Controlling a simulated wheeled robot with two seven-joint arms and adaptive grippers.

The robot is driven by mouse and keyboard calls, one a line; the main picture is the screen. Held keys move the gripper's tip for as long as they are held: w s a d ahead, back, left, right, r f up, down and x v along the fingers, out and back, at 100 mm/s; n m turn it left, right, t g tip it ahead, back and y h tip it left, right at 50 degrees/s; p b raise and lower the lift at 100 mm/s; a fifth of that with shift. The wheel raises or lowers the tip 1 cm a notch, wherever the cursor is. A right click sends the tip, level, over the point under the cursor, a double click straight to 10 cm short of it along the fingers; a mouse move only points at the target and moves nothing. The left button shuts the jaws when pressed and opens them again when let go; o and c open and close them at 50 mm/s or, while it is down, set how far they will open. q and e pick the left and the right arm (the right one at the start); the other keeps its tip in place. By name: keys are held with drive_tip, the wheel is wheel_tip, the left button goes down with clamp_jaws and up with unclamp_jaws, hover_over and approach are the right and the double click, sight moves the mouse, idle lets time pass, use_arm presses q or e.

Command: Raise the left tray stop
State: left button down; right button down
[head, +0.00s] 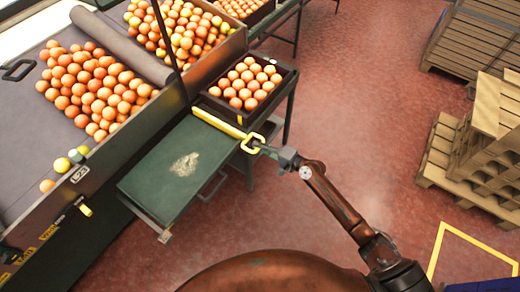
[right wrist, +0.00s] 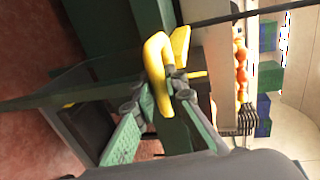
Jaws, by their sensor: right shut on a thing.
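The tray stop is a yellow bar (head: 217,122) with a yellow loop handle (head: 252,143) at its right end. It runs along the near side of a dark crate of oranges, at the far edge of the green shelf (head: 150,180). My right gripper (head: 262,147) is shut on the loop handle, reaching in from the right. In the right wrist view the yellow handle (right wrist: 157,72) stands between my right gripper's grey fingers (right wrist: 158,98). Whether the bar is raised clear of the shelf is hard to tell. My left gripper is not in view.
The dark crate (head: 214,103) sits just beyond the bar. A sloping sorting bed (head: 30,120) with loose oranges is on the left, with a thin dark post (head: 164,35) beside it. Wooden pallets (head: 436,165) stand on the right. The red floor between is clear.

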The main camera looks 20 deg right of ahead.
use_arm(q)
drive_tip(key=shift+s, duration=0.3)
use_arm(e)
drive_tip(key=shift+w+r, duration=0.1)
drive_tip(key=shift+r, duration=0.2)
drive_tip(key=c, duration=2)
unclamp_jaws()
drive_tip(key=shift+o, duration=0.3)
drive_tip(key=shift+s+d, duration=0.15)
drive_tip(key=shift+s, duration=0.05)
drive_tip(key=v, duration=1.1)
drive_tip(key=shift+s+d, duration=0.25)
drive_tip(key=shift+s, duration=0.1)
